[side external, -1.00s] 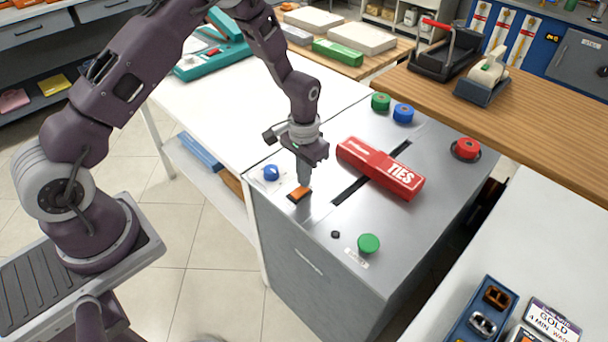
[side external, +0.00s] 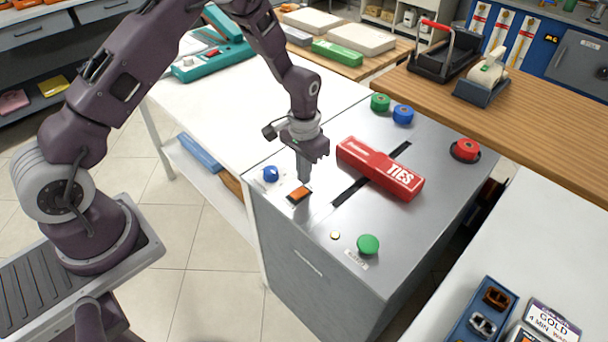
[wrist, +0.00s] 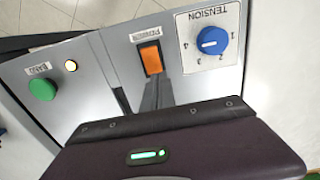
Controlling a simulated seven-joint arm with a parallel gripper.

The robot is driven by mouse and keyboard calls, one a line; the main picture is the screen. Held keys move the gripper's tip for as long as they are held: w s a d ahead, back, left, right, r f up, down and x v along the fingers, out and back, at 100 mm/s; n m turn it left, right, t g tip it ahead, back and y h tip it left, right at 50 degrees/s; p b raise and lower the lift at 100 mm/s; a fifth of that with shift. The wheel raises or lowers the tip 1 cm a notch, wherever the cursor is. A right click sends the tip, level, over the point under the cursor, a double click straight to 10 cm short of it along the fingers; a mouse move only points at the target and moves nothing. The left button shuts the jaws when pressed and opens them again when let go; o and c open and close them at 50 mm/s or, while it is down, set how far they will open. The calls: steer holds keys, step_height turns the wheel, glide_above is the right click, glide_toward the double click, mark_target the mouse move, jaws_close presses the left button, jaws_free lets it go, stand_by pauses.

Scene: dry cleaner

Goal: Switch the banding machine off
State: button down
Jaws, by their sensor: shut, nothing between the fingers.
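The banding machine (side external: 278,232) is a grey metal cabinet with a flat top and a dark slot. Its orange power rocker switch (side external: 299,195) is near the front left edge; it also shows in the wrist view (wrist: 152,59). A small round lamp (side external: 335,235) glows pale yellow; it is lit in the wrist view (wrist: 71,65) too. My gripper (side external: 304,178) is shut and empty, pointing down just behind the switch, apparently a little above the panel. Which side of the rocker is down I cannot tell.
A blue tension knob (side external: 270,174) is left of the switch. A green band button (side external: 368,243) is at the front right. A red TIES box (side external: 381,168) lies across the slot. Green, blue and red rolls stand at the back. A white table (side external: 205,105) adjoins on the left.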

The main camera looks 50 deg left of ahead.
steer(key=shift+r, duration=0.1)
step_height(320, 180, up, 14)
steer(key=w, duration=0.2)
steer(key=shift+w+f, duration=0.2)
steer(key=shift+w, duration=0.15)
